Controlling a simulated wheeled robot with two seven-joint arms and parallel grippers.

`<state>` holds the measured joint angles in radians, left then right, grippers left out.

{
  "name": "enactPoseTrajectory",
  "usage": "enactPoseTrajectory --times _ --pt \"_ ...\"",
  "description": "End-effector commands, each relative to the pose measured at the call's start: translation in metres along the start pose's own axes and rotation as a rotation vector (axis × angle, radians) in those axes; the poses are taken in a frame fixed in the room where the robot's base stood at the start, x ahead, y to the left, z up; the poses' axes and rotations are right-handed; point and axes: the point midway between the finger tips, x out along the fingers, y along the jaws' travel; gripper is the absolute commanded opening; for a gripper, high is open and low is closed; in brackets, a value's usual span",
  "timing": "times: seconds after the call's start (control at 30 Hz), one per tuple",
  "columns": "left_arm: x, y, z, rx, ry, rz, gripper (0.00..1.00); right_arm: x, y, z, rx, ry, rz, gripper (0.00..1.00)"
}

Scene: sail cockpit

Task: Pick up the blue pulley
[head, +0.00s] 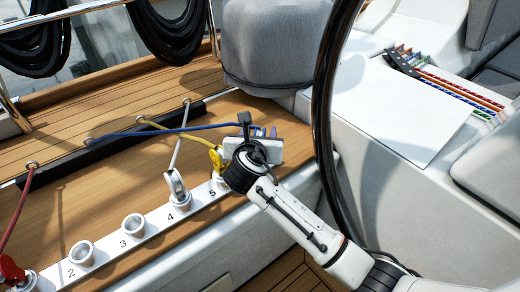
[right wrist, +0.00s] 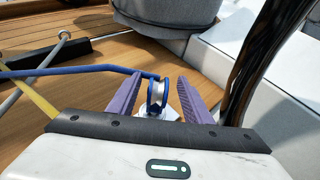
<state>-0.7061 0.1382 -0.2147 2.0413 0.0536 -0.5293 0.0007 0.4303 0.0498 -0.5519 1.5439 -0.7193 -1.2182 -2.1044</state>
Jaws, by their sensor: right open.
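The blue pulley (right wrist: 154,92), with a pale sheave, stands on a white mount (right wrist: 165,113) at the end of a blue rope (right wrist: 75,72). In the right wrist view it sits between the two purple fingers of my open right gripper (right wrist: 159,80), apart from the right finger and close to the left one. In the head view my right gripper (head: 264,131) is over the right end of the numbered strip, and its body hides most or all of the pulley. My left gripper is not in view.
A white strip (head: 103,257) carries numbered sockets, with yellow (head: 216,158), grey (head: 175,184) and red (head: 12,270) pulleys beside my right gripper and to the left. A black wheel rim (head: 324,100) rises close right of the gripper. A grey padded cover (head: 272,45) stands behind.

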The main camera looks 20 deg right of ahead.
Motion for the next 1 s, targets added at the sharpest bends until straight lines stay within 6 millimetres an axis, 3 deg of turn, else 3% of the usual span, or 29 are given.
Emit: enactPoseTrajectory --times 0.37,0.67,0.93,1.0 --pt "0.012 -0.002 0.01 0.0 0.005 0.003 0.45 0.048 0.001 -0.004 0.002 0.0 0.0 0.45" --pt "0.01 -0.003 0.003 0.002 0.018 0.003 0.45 0.053 0.001 -0.003 0.002 0.001 0.001 0.45" --pt "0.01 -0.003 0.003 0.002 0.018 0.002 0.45 0.052 0.001 -0.004 0.002 0.002 0.001 0.01" --pt "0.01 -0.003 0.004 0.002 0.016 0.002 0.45 0.052 0.002 -0.002 0.003 -0.001 0.002 0.0"
